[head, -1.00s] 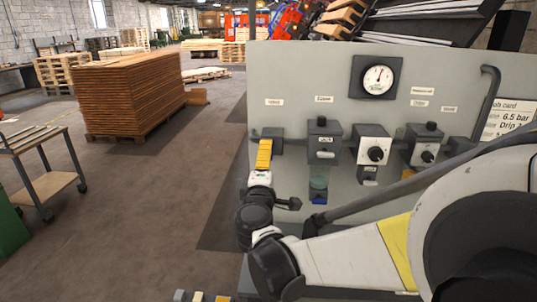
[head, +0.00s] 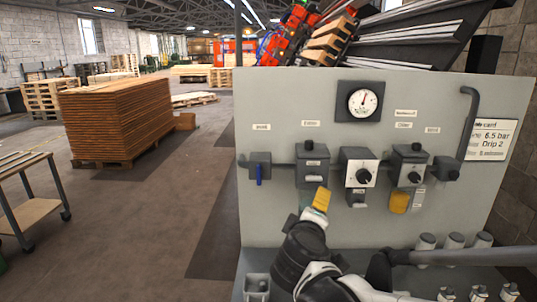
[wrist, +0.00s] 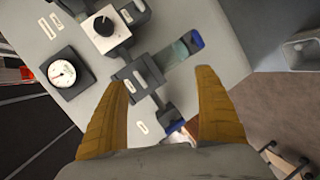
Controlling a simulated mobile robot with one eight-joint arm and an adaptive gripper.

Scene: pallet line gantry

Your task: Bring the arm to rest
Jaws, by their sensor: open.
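My gripper (head: 320,202) has yellow-orange fingers. In the head view it is in front of the grey panel (head: 275,220), below the left boxy unit (head: 312,165). In the wrist view the two fingers stand apart with nothing held between my gripper's tips (wrist: 161,77). That handle hangs from the left valve in the head view (head: 259,175). Whether the fingers touch the panel fittings cannot be told.
Several white-capped fittings (head: 454,241) stand at lower right. A board stack (head: 115,125) and a trolley (head: 35,205) are at left, with open floor between.

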